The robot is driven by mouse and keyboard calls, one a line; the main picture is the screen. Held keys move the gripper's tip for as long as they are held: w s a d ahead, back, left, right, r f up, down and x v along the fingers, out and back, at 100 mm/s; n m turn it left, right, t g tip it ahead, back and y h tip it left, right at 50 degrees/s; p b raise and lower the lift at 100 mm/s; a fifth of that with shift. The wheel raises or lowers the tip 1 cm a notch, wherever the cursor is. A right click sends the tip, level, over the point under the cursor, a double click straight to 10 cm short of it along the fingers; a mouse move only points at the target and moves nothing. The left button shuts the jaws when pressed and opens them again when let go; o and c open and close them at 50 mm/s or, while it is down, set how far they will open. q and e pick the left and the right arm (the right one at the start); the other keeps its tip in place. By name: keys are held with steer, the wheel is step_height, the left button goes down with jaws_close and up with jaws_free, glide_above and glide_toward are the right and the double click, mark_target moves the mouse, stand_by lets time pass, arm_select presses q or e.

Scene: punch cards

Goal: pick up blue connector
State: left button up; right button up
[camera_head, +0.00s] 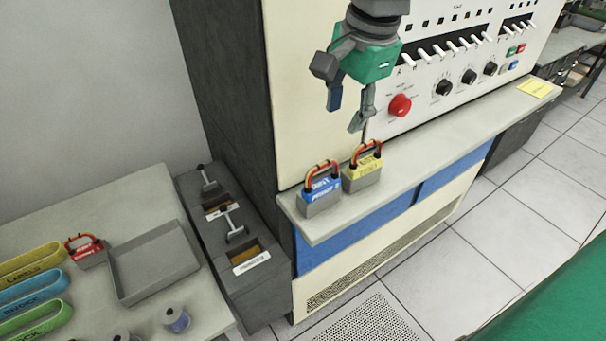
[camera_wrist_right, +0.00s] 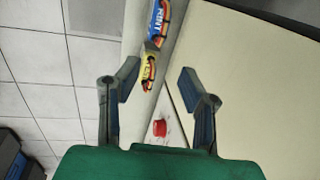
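The blue connector (camera_head: 321,190) stands on the console's ledge, a grey block with a blue label and a red-orange cable loop on top. It also shows in the right wrist view (camera_wrist_right: 156,18) at the top edge, partly cut off. A yellow connector (camera_head: 362,172) stands right beside it; it shows in the right wrist view (camera_wrist_right: 148,68) too. My right gripper (camera_head: 348,112) is open and empty above the ledge, higher than both connectors and close to the yellow one in the picture. Its open fingers (camera_wrist_right: 157,85) show in the right wrist view. My left gripper is not in view.
The ledge (camera_head: 440,146) juts from a console panel with a red knob (camera_head: 400,105), dials and switches. At left, a table holds a grey tray (camera_head: 155,262), a red connector (camera_head: 86,251), colored loops and spools. A dark drawer unit (camera_head: 240,250) stands between.

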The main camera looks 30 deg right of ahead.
steer(key=b, duration=0.1)
glide_above(327, 161)
steer(key=s, duration=0.1)
steer(key=f, duration=0.4)
steer(key=a+f, duration=0.1)
steer(key=f, duration=0.2)
steer(key=shift+s+f, duration=0.1)
steer(key=shift+s, duration=0.05)
steer(key=shift+d+f, duration=0.15)
steer(key=shift+f, duration=0.2)
steer(key=shift+d+f, duration=0.2)
steer(key=f, duration=0.3)
steer(key=w+f, duration=0.1)
steer(key=shift+w+d+f+p, duration=0.1)
steer(key=shift+d+f+p, duration=0.05)
steer(key=shift+d+p, duration=0.25)
steer(key=shift+w+a+f, duration=0.15)
steer(key=shift+f, duration=0.15)
steer(key=shift+a, duration=0.2)
steer(key=shift+a+r, duration=0.1)
steer(key=shift+a, duration=0.2)
jaws_close()
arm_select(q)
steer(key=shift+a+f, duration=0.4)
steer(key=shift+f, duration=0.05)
arm_select(e)
steer(key=shift+d, duration=0.35)
